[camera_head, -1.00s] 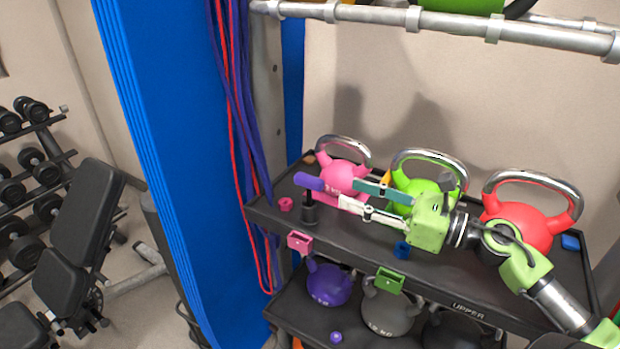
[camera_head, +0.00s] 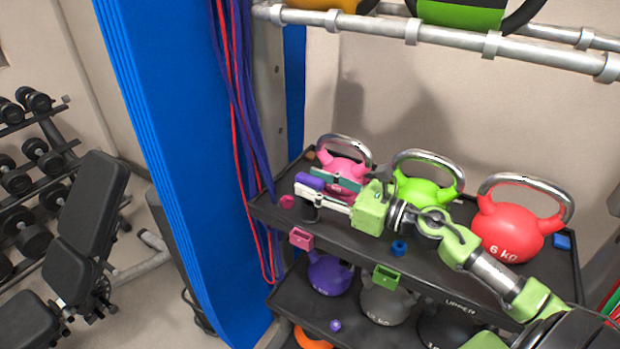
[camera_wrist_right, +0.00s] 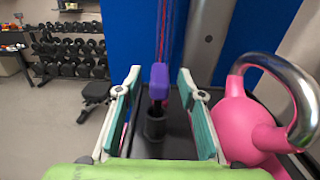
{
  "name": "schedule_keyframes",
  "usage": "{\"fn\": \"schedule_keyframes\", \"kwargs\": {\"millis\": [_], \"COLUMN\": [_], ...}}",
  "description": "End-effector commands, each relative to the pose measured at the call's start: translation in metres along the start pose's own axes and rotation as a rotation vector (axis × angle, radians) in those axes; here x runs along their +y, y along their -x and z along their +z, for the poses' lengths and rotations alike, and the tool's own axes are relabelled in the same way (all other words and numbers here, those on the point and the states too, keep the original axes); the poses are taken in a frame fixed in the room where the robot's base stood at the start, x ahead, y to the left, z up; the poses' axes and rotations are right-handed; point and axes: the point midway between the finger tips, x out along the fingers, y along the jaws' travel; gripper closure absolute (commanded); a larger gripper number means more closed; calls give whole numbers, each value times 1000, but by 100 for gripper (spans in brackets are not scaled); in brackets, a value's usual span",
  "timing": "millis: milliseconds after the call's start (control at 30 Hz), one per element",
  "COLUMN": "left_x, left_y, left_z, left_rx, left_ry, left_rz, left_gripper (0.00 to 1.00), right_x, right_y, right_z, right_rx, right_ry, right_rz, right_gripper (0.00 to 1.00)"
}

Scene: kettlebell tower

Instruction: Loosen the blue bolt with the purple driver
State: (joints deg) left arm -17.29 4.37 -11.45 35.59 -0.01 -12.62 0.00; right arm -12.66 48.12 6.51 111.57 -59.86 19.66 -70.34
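The purple driver (camera_head: 312,182) stands upright in a black holder on the upper shelf; its purple handle also shows in the right wrist view (camera_wrist_right: 158,82). My right gripper (camera_head: 297,186) is open, with its fingers on either side of the driver. In the right wrist view the gripper (camera_wrist_right: 158,80) shows gaps between both fingers and the handle. A small blue round piece (camera_head: 399,248), which may be the blue bolt, is at the shelf's front edge, right of the driver and below my right arm. My left gripper is not in view.
Pink (camera_head: 340,165), green (camera_head: 428,192) and red (camera_head: 510,232) kettlebells stand on the upper shelf, the pink one close to my gripper. Pink (camera_head: 301,239) and green (camera_head: 386,277) boxes hang at the front edge. A small blue block (camera_head: 562,242) lies at right. Metal rails cross above.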

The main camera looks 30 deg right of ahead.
Motion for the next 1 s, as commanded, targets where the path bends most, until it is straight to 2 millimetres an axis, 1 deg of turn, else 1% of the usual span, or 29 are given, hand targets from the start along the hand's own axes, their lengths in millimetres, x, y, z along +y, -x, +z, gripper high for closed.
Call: {"fn": "schedule_keyframes", "kwargs": {"millis": [33, 133, 400, 433, 467, 500, 567, 1000], "left_x": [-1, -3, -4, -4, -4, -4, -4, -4], "left_y": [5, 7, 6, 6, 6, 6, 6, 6], "left_z": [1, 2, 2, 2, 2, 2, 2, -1], "left_rx": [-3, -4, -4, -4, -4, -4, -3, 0], "left_ry": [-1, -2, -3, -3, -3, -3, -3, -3], "left_rz": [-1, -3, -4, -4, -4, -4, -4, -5], "left_gripper": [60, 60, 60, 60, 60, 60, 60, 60], "right_x": [0, 0, 0, 0, 0, 0, 0, 0], "right_y": [-5, -11, -13, -13, -13, -13, -13, -12], "right_z": [3, 1, -1, -1, -1, -1, -1, 2], "right_rx": [-2, -1, 1, 1, 1, 1, 1, 1], "right_ry": [-1, 0, 0, 0, 0, 0, 0, 1], "right_rz": [0, 0, 1, 1, 1, 1, 1, 2], "right_gripper": [64, 64, 64, 66, 74, 85, 100, 100]}}
